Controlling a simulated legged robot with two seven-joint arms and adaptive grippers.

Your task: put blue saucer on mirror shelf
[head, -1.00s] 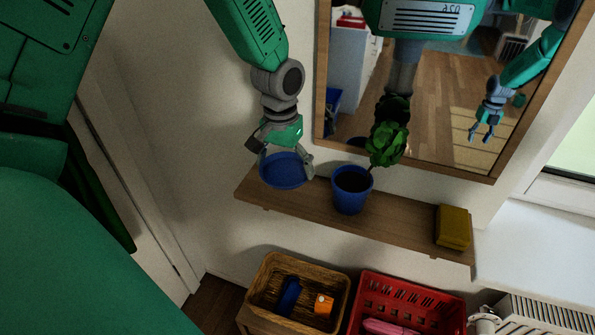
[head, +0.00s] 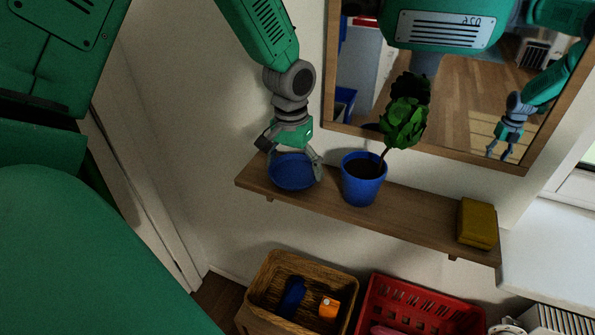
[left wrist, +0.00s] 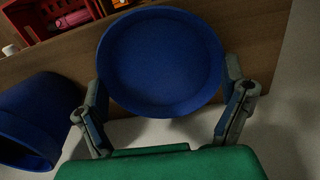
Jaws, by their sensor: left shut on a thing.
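The blue saucer (head: 292,172) is a round shallow dish at the left end of the wooden mirror shelf (head: 420,218). My left gripper (head: 292,160) is shut on the saucer, with one finger on each side of its rim. In the left wrist view the saucer (left wrist: 160,62) lies between the two fingers (left wrist: 165,110), with the shelf (left wrist: 262,40) behind it. I cannot tell whether the saucer touches the shelf or hovers just above it. My right gripper is not directly seen; a gripper shows only as a reflection in the mirror (head: 455,90).
A blue pot (head: 362,182) with a green plant stands on the shelf just right of the saucer. A yellow block (head: 478,223) sits at the shelf's right end. A wicker basket (head: 258,322) and a red crate (head: 420,310) are below. The shelf is clear between pot and block.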

